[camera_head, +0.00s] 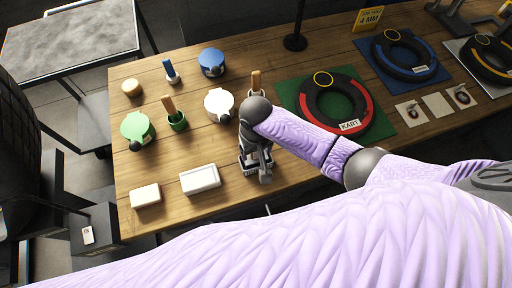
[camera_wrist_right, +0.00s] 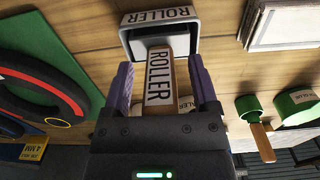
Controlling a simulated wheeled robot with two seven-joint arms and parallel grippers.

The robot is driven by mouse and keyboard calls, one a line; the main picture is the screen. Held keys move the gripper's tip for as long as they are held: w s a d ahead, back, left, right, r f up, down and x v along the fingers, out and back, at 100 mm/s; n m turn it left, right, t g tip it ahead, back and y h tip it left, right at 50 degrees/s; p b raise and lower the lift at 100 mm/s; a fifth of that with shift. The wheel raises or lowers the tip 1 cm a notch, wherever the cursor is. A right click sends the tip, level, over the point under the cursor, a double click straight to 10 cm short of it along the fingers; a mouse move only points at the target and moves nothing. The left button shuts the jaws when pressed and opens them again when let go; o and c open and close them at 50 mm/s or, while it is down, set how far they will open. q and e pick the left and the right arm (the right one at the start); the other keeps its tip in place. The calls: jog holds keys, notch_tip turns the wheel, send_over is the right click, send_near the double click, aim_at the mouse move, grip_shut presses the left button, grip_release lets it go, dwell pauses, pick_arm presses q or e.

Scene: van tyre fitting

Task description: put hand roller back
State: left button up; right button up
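In the right wrist view the hand roller (camera_wrist_right: 159,78), with a pale handle part labelled ROLLER, lies between my right gripper's fingers (camera_wrist_right: 161,64). Gaps show between it and both purple fingers, so the gripper looks open around it. In the head view my right gripper (camera_head: 257,163) points down over the table's middle; my arm hides most of the roller there. My left gripper is out of view.
A white pot (camera_head: 219,104), green pots (camera_head: 137,127) and a blue tin (camera_head: 212,62) stand behind. A green mat with a tyre (camera_head: 335,105) is right.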

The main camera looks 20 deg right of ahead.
jog(key=shift+r, duration=0.1)
notch_tip(320, 180, up, 12)
jog(key=p, duration=0.4)
jog(key=shift+r, duration=0.1)
jog(key=shift+o, duration=0.3)
dwell(0.7)
